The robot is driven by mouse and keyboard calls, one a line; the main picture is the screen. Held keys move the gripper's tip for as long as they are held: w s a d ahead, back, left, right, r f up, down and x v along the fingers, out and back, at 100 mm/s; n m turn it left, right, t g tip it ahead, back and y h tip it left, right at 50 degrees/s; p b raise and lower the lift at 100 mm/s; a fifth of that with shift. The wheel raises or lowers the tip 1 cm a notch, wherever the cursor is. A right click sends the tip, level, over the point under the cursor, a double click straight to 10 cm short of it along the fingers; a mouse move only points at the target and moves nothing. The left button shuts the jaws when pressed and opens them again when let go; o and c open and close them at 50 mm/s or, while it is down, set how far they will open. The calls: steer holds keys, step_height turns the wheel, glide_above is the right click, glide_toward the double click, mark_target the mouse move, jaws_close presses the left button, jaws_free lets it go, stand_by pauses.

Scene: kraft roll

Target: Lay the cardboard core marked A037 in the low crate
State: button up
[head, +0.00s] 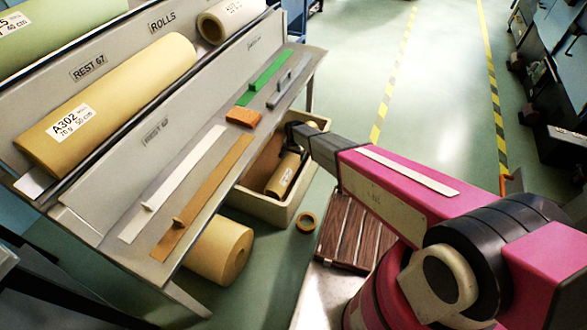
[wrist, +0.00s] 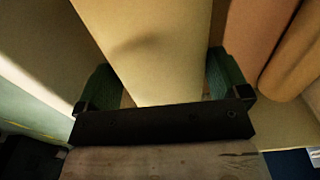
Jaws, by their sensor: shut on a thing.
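The low crate (head: 268,209) is a beige open box on the floor beside the rack. A tan cardboard core (head: 284,174) with a white label shows inside its walls; the label is too small to read. My gripper (wrist: 162,82) is shut on a tan core (wrist: 150,35), with a green finger pad on each side. In the head view my arm reaches down at the crate, and the wrist partly hides the fingers and the core. I cannot tell whether the core touches the crate floor.
Other tan and orange-brown rolls (wrist: 285,60) lie close on the right in the wrist view. The rack (head: 150,150) stands left of the crate, holding roll A302 (head: 115,105). A tape ring (head: 306,222) and a brown slatted pallet (head: 345,235) lie near the crate.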

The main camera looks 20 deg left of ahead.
steer(key=shift+f, duration=4.1)
steer(key=shift+f, duration=0.1)
steer(key=o, duration=1.1)
step_height(320, 180, up, 12)
steer(key=shift+r, duration=0.1)
steer(key=w+d+r, duration=0.1)
steer(key=d+r, duration=0.4)
steer(key=d, duration=0.3)
steer(key=d+r, duration=0.5)
steer(key=d, duration=0.2)
steer(key=s+d+r, duration=0.4)
steer(key=d+r, duration=0.2)
steer(key=d, duration=0.5)
steer(key=s+d+r, duration=0.4)
steer(key=d+r, duration=0.3)
steer(key=d, duration=0.5)
steer(key=s+d+r+n, duration=0.1)
steer(key=s+d+r, duration=0.4)
steer(key=d, duration=0.7)
step_height(320, 180, up, 2)
steer(key=shift+d+r, duration=0.15)
steer(key=shift+r, duration=0.05)
